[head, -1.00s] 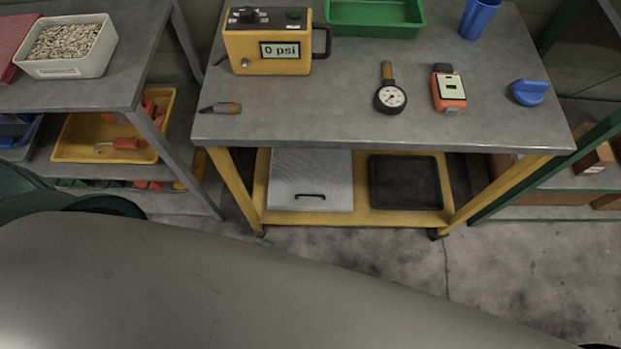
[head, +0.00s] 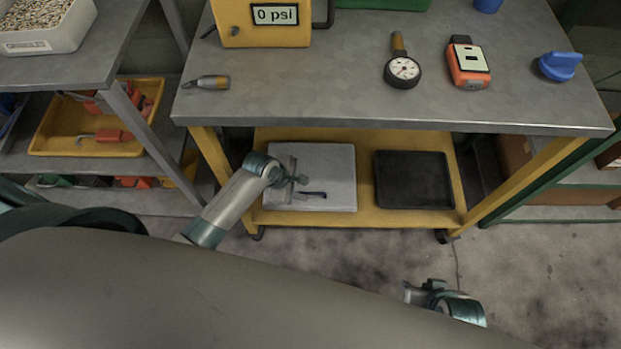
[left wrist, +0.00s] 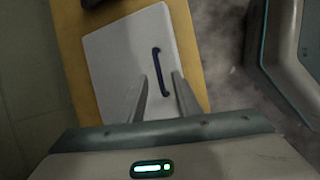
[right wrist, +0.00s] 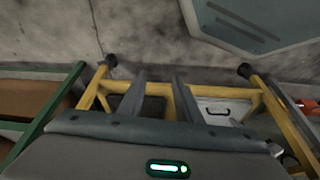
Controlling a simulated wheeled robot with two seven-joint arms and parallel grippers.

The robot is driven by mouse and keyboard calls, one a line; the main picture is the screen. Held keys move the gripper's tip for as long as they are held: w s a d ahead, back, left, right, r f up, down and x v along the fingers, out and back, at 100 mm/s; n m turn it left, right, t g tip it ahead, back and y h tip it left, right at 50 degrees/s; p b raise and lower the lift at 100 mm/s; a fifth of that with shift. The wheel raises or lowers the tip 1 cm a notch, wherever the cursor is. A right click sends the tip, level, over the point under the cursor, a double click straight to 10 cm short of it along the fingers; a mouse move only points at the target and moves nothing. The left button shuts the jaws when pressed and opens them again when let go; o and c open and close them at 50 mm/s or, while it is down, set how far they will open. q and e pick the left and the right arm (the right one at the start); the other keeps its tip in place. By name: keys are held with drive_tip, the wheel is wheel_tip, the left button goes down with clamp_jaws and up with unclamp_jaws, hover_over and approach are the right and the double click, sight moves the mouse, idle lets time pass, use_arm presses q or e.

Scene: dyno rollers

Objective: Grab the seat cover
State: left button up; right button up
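No thing in view is plainly recognizable as a seat cover. A flat light-grey panel (head: 330,165) with a dark handle (head: 312,194) lies on the lower shelf of the yellow-framed bench. The panel also shows in the left wrist view (left wrist: 120,65), with its handle (left wrist: 157,70) upright in the picture. My left gripper (head: 300,179) overlaps the panel in the head view; its fingers (left wrist: 158,85) are apart and empty, near the handle's lower end in the left wrist view. My right gripper (head: 408,291) is over the floor at lower right; its fingers (right wrist: 157,78) are apart and empty.
A black tray (head: 412,205) lies right of the panel. The grey bench top (head: 330,85) overhangs the shelf and carries a yellow gauge box (head: 235,30), a dial gauge (head: 402,68), an orange meter (head: 468,65) and a blue knob (head: 560,65). An orange bin (head: 50,140) stands left.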

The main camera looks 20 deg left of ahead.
sight(314, 193)
use_arm(q)
drive_tip(key=shift+w+d+r+n, duration=0.15)
drive_tip(key=shift+w+r+n, duration=0.15)
drive_tip(key=shift+n, duration=0.3)
use_arm(e)
drive_tip(key=shift+s+d+r, duration=0.1)
drive_tip(key=shift+s+r, duration=0.2)
drive_tip(key=shift+r, duration=0.25)
use_arm(q)
drive_tip(key=shift+w+d+f+b, duration=0.2)
drive_tip(key=shift+f+b, duration=0.1)
drive_tip(key=shift+f, duration=0.25)
use_arm(e)
drive_tip(key=shift+w+a, duration=0.2)
drive_tip(key=shift+a, duration=0.05)
drive_tip(key=shift+f, duration=0.1)
